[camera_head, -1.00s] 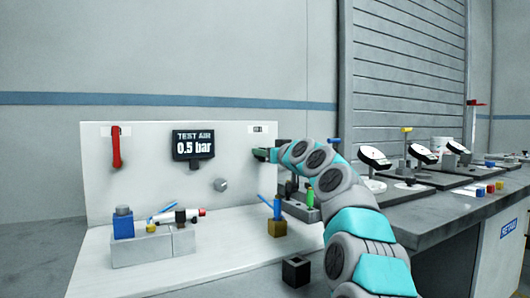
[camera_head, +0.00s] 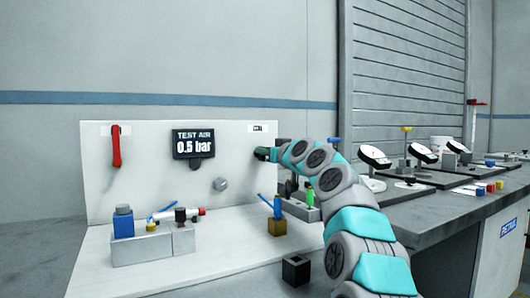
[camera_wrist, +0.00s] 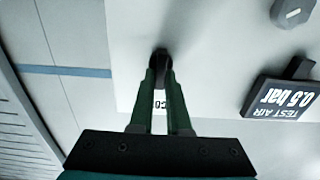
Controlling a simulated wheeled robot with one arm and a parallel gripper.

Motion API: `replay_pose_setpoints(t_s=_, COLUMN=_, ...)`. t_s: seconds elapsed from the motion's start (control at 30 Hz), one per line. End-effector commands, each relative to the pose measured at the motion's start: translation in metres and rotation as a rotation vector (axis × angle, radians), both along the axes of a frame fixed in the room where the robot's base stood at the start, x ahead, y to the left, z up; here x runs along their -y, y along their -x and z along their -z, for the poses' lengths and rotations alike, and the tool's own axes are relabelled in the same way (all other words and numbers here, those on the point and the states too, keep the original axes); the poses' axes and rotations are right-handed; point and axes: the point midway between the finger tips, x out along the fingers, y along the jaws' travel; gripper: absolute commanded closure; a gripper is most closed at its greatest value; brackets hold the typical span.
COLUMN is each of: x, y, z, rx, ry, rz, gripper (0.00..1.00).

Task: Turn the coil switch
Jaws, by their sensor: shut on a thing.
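The coil switch is a small dark knob (camera_wrist: 161,58) on the white panel (camera_head: 240,185), beside a small label (camera_wrist: 157,104) that is partly hidden by my fingers. My gripper (camera_wrist: 161,72) has its two green fingers shut on the knob. In the head view, my gripper (camera_head: 262,154) is at the panel's upper right, just below the label (camera_head: 257,128), and the knob is hard to make out there. How far the knob is turned cannot be told.
A dark display (camera_head: 194,144) reads TEST AIR 0.5 bar. A red lever (camera_head: 116,147) hangs at the panel's left. A grey block (camera_head: 140,248) with fittings stands on the white base. A yellow-brown block (camera_head: 277,227) and a black block (camera_head: 296,270) stand near my arm.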

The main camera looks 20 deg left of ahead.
Motion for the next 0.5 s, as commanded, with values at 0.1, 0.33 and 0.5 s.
replay_pose_setpoints(t_s=0.1, x=0.0004, y=-0.0006, z=0.0006, rx=-0.017, ry=-0.011, rz=0.000, gripper=1.00)
replay_pose_setpoints(t_s=0.33, x=0.0003, y=-0.0012, z=0.0020, rx=-0.102, ry=-0.079, rz=-0.002, gripper=1.00)
replay_pose_setpoints(t_s=0.5, x=0.0011, y=-0.0022, z=0.0016, rx=-0.203, ry=-0.167, rz=-0.001, gripper=1.00)
